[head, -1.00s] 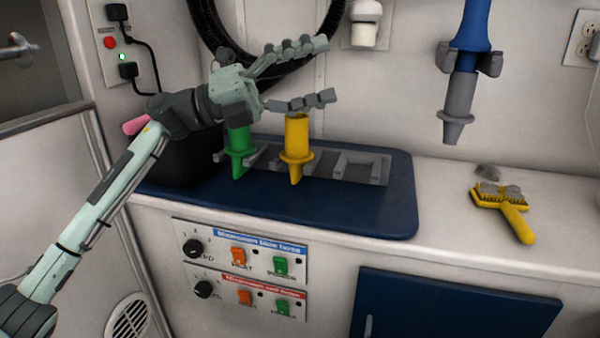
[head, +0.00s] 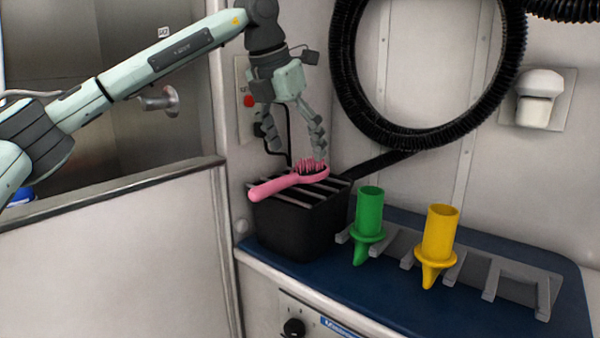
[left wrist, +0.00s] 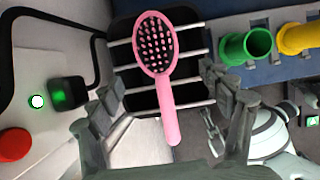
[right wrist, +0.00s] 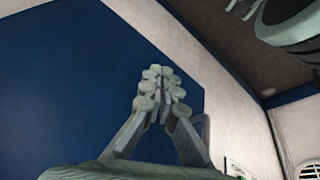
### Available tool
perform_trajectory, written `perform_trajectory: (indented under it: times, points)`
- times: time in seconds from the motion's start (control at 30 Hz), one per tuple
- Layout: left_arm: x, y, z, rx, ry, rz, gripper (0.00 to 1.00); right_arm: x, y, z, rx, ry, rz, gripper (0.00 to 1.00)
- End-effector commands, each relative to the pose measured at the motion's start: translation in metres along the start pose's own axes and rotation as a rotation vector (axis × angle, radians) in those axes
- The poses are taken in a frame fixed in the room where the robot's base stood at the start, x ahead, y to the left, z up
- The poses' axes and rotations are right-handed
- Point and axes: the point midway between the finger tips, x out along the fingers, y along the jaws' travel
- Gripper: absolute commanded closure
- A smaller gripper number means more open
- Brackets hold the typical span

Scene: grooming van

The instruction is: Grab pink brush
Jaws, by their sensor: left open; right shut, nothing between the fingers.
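The pink brush (head: 268,188) lies bristles up on the slatted top of a black box (head: 300,230). Its handle points to the left and overhangs the box edge in the head view. In the left wrist view the brush (left wrist: 168,100) lies between the spread fingers, its bristle head beyond them and its handle towards the palm. My left gripper (head: 297,148) is open and empty, pointing down just above the brush's bristle end. My right gripper (right wrist: 162,85) shows only in the right wrist view, shut and empty, with a blue surface behind it.
A green nozzle (head: 369,222) and a yellow nozzle (head: 438,240) stand in a grey rack (head: 495,282) on the blue mat right of the box. A black hose (head: 345,70) loops on the wall behind. Plugs and a red button (head: 249,101) are on the wall nearby.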

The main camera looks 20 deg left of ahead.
Motion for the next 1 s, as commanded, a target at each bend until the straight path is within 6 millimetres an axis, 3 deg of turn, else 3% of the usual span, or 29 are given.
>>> perform_trajectory:
  times: [0.3, 0.63, 1.0]
  points:
    - [0.044, 0.003, 0.003, 0.002, 0.0, -0.002, 0.21, 0.006, -0.001, -0.001, -0.001, -0.001, -0.003, 1.0]
    - [0.05, 0.003, 0.004, 0.002, -0.003, -0.003, 0.22, 0.006, -0.001, -0.001, -0.002, 0.0, -0.003, 1.0]
    - [0.05, 0.003, 0.004, 0.003, -0.003, -0.003, 0.68, 0.006, -0.001, -0.001, -0.003, 0.0, -0.003, 1.0]
